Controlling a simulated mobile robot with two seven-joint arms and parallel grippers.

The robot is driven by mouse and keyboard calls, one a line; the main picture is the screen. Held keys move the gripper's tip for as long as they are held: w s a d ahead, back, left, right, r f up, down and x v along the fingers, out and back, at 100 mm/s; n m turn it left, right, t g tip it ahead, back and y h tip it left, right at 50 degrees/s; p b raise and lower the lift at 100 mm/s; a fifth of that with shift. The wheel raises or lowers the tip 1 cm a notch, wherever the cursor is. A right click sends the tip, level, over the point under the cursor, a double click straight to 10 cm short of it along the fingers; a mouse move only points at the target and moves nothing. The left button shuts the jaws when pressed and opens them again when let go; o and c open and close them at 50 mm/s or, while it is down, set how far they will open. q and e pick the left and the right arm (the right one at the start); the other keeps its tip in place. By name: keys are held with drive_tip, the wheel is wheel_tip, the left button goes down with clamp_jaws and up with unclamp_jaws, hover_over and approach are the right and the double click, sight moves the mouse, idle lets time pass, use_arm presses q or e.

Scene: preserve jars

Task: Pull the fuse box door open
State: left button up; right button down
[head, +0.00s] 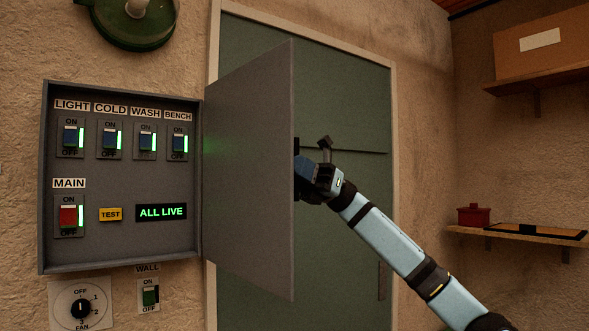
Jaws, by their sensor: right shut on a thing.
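The fuse box (122,240) is on the wall at the left, with its inside showing. Its grey door (250,180) is hinged on the box's right side and stands wide open, jutting out from the wall. Inside are labelled switches, a red MAIN switch (68,216), a yellow TEST button (111,214) and a lit ALL LIVE display (161,212). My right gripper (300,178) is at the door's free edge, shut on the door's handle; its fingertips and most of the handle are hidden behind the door. My left gripper is not in view.
A fan dial (81,306) and a WALL switch (149,295) sit below the box. A green room door (345,240) is behind the fuse box door. Shelves at the right hold a red tin (473,215) and a cardboard box (545,45). A green lamp (135,30) hangs above.

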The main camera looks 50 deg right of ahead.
drive_tip(key=c, duration=1.1)
unclamp_jaws()
drive_tip(key=shift+r, duration=0.1)
use_arm(q)
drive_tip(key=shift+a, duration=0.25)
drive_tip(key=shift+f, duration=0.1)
drive_tip(key=b, duration=0.1)
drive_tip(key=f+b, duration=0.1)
drive_tip(key=b, duration=0.1)
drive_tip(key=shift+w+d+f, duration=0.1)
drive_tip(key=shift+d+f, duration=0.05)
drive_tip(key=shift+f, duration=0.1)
use_arm(e)
drive_tip(key=v, duration=1.3)
drive_tip(key=shift+d, duration=0.4)
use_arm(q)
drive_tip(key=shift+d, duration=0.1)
